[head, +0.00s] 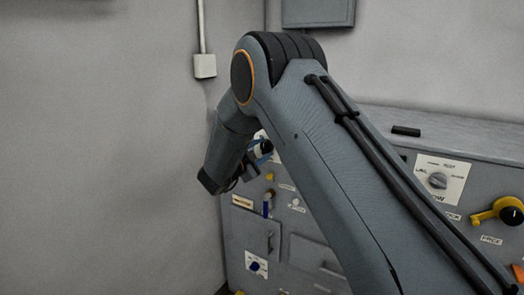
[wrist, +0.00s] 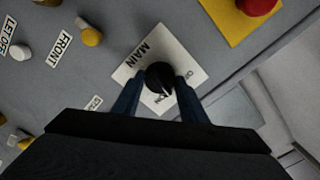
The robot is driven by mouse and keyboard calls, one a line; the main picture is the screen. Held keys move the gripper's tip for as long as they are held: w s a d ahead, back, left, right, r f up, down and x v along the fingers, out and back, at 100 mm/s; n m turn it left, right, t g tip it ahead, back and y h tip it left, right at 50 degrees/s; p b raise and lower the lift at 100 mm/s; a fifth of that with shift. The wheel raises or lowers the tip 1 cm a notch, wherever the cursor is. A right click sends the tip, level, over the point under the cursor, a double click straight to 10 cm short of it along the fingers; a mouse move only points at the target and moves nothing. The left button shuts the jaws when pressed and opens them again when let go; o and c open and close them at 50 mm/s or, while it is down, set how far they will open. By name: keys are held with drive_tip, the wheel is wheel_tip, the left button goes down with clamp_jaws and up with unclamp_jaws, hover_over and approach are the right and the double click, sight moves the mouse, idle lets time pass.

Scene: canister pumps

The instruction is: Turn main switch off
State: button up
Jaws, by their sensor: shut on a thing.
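The main switch is a round black knob (wrist: 158,74) on a white plate (wrist: 137,57) lettered MAIN, in the upper middle of the wrist view. More small lettering on the plate reads ON; another word is partly hidden by my finger. My gripper (wrist: 160,84) has its two blue fingers on either side of the knob and is shut on it. In the head view my gripper (head: 258,158) is at the panel's left end, and my arm hides most of the switch. I cannot tell which position the knob points to.
The grey panel also carries a red button on a yellow plate (wrist: 240,18), a yellow knob (wrist: 91,36), a FRONT label (wrist: 60,49), a grey dial (head: 438,180) and a yellow-handled knob (head: 507,210). A wall (head: 110,140) stands close on the left.

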drive_tip(key=n+p, duration=0.1)
drive_tip(key=n, duration=0.4)
drive_tip(key=shift+n, duration=0.3)
drive_tip(key=n+p, duration=0.1)
drive_tip(key=n, duration=0.3)
drive_tip(key=shift+n, duration=0.7)
drive_tip(key=o, duration=1.1)
drive_tip(key=shift+c, duration=0.2)
drive_tip(key=b+v, duration=0.2)
drive_tip(key=v, duration=0.6)
drive_tip(key=shift+w, duration=0.1)
